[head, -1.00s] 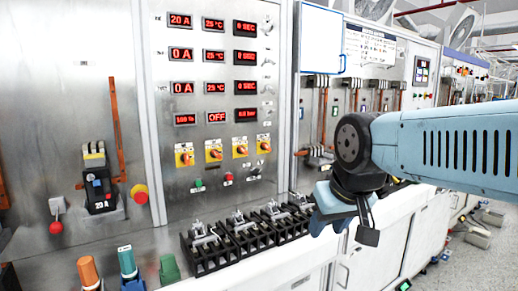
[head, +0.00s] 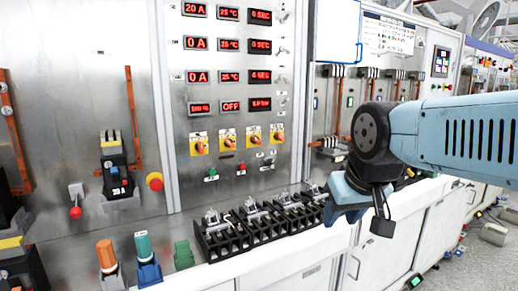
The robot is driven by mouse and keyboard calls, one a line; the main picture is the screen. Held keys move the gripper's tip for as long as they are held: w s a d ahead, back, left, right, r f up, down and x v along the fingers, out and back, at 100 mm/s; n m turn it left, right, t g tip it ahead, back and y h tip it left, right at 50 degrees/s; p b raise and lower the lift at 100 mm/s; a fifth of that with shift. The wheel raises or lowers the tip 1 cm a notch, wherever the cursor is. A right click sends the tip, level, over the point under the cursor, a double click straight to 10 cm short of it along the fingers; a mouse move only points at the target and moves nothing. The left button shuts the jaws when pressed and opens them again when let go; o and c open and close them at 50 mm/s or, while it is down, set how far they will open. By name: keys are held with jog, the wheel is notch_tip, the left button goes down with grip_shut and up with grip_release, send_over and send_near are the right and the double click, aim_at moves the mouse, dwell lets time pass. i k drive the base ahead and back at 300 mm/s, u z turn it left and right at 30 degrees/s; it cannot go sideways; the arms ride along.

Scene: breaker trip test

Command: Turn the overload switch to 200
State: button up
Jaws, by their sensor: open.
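Several yellow rotary switches with orange knobs sit in a row on the steel panel, among them a leftmost one (head: 199,143) and a rightmost one (head: 277,133). Their labels are too small to read, so I cannot tell which is the overload switch. Above them, the bottom left red display (head: 200,108) is blurred, and the middle one (head: 231,106) reads OFF. My gripper (head: 360,212) is open and empty, hanging in front of the bench to the right of and below the switches, well apart from them.
Black terminal blocks (head: 232,240) line the bench below the panel. Orange (head: 106,255), blue (head: 146,262) and green (head: 183,255) plugs stand at front left. A breaker (head: 116,178) and red button (head: 154,181) are on the left panel. Space before the switches looks clear.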

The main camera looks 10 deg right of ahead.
aim_at(277, 137)
jog(key=k, duration=1.25)
jog(key=u, duration=0.15)
jog(key=i, duration=1.05)
jog(key=z, duration=0.5)
jog(key=i, duration=0.85)
jog(key=z, duration=0.55)
jog(key=k, duration=0.8)
jog(key=z, duration=0.25)
jog(key=i, duration=0.75)
jog(key=u, duration=0.1)
